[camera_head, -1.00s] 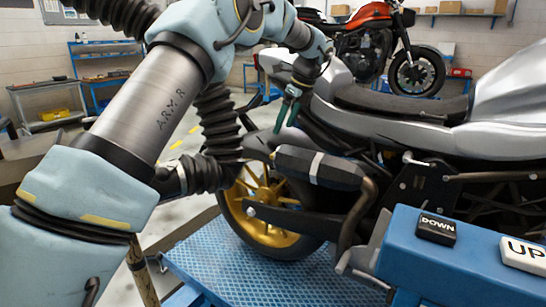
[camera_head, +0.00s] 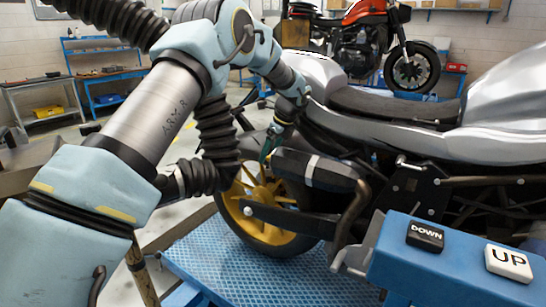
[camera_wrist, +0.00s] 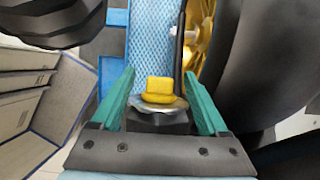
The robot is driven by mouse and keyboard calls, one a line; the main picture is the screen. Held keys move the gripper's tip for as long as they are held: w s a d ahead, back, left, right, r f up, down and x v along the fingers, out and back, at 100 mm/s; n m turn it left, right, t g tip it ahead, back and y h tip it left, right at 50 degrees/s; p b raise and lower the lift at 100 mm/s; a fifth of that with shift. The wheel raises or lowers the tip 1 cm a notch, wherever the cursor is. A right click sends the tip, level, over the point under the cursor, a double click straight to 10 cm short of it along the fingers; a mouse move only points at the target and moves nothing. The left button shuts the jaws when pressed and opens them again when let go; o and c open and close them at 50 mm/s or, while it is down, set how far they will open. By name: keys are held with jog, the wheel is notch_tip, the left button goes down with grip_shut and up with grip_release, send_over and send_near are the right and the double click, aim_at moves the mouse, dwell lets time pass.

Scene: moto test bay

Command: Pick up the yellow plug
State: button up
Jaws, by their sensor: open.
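The yellow plug (camera_wrist: 158,91) shows in the wrist view, sitting upright on a round silvery seat on a dark block. My gripper (camera_wrist: 160,92) is open, with one green finger to the left of the plug and one to the right. A gap shows between the plug and each finger. In the head view my gripper (camera_head: 268,148) is small, above the rear wheel and just left of the dark exhaust; the plug cannot be made out there.
A silver motorcycle (camera_head: 420,125) with a yellow-spoked rear wheel (camera_head: 262,205) stands on a blue lift platform (camera_head: 250,268). The dark exhaust (camera_head: 315,170) is close to my gripper. A blue control box (camera_head: 400,260) with a DOWN button (camera_head: 425,236) and an UP button (camera_head: 508,263) is at front right.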

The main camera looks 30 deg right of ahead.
grip_shut()
dwell(0.6)
